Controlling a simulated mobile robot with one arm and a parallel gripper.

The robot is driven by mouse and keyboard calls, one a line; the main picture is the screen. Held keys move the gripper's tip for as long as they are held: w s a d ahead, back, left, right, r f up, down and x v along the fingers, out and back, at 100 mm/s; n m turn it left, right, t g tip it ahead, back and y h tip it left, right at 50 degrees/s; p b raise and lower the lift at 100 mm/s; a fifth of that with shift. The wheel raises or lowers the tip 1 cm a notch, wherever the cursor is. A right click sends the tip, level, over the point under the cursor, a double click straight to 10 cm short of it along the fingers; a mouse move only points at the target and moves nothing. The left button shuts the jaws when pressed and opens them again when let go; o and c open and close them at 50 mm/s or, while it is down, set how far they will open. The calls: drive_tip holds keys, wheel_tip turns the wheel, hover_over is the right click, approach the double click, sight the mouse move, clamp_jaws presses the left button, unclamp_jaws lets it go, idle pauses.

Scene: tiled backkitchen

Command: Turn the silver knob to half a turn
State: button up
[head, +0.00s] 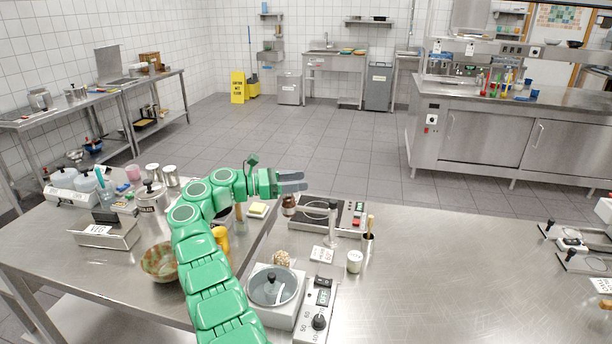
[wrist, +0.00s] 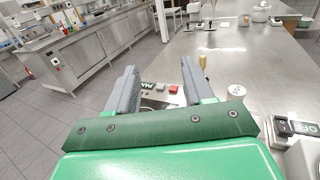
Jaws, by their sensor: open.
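I cannot clearly make out a silver knob. In the head view a dark round knob (head: 318,322) with a paler rim sits on the control panel of the pot heater (head: 285,318), at the front middle of the steel table. My gripper (head: 303,182) is open and empty, held above the table's far edge, beyond and left of that knob. In the wrist view my gripper (wrist: 160,80) shows two grey fingers spread apart. Between and beyond them lies a hot plate with a red button (wrist: 170,116). A dark panel marked OFF (wrist: 300,127) is cut off at the right edge.
A lidded pot (head: 273,287) sits in the heater. The hot plate (head: 330,212), a white jar (head: 354,261) and a cup with a wooden handle (head: 368,240) stand nearby. A patterned bowl (head: 158,263) is left of my arm. The table's right part (head: 450,280) is largely clear.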

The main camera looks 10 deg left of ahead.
drive_tip(key=s+d+r, duration=0.5)
drive_tip(key=s+r, duration=0.4)
drive_tip(key=s, duration=0.2)
drive_tip(key=shift+s+d, duration=0.35)
drive_tip(key=shift+d, duration=0.05)
idle(1.0)
drive_tip(key=shift+r, duration=0.1)
drive_tip(key=shift+c, duration=0.2)
